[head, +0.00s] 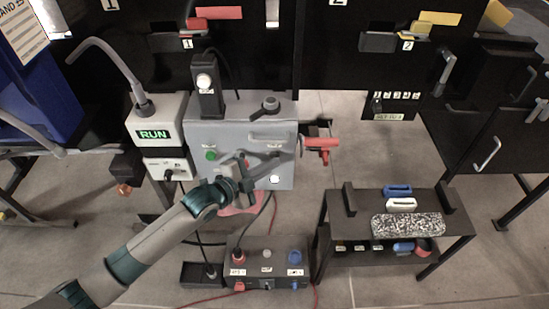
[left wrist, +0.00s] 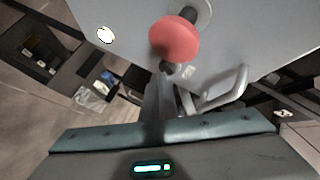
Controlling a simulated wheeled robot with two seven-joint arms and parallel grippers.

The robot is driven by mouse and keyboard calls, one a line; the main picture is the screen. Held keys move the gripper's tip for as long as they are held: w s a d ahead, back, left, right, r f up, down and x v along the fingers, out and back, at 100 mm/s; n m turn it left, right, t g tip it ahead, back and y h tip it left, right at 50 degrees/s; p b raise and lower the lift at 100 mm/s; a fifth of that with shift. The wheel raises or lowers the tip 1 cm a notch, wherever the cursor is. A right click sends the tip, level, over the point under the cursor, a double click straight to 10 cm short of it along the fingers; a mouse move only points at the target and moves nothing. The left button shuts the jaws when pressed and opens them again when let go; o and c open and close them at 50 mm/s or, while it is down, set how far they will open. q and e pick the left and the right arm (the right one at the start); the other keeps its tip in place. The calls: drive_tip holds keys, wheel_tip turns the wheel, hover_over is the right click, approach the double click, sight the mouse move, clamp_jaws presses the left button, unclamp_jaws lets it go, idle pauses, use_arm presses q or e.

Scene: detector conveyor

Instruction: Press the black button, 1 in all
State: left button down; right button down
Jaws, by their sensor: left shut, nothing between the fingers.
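A grey control box (head: 228,134) stands in the middle of the head view. A dark round knob (head: 270,103) sits on top of it; I cannot tell whether this is the black button. Its front carries a green button (head: 210,155) and a white round button (head: 275,179), with a pale round disc (left wrist: 106,35) in the left wrist view. My left gripper (head: 248,172) is shut and empty in front of the box's face, hiding part of it. In the left wrist view, a red mushroom button (left wrist: 174,41) is close beyond the shut fingers (left wrist: 163,98). My right gripper is not in view.
A RUN display unit (head: 154,134) stands left of the box, and a red handle (head: 321,143) juts out right. Below is a grey socket box (head: 267,256) with cables. A dark low table (head: 335,213) holds small parts at right. A grey bar handle (left wrist: 222,92) is near the fingers.

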use_arm(q)
drive_tip(key=shift+w, duration=0.2)
idle(0.4)
drive_tip(key=shift+s, duration=0.1)
drive_tip(key=shift+s+p, duration=0.55)
drive_tip(key=shift+s, duration=0.3)
drive_tip(key=s+p, duration=0.3)
drive_tip(key=s, duration=0.2)
idle(0.4)
idle(0.7)
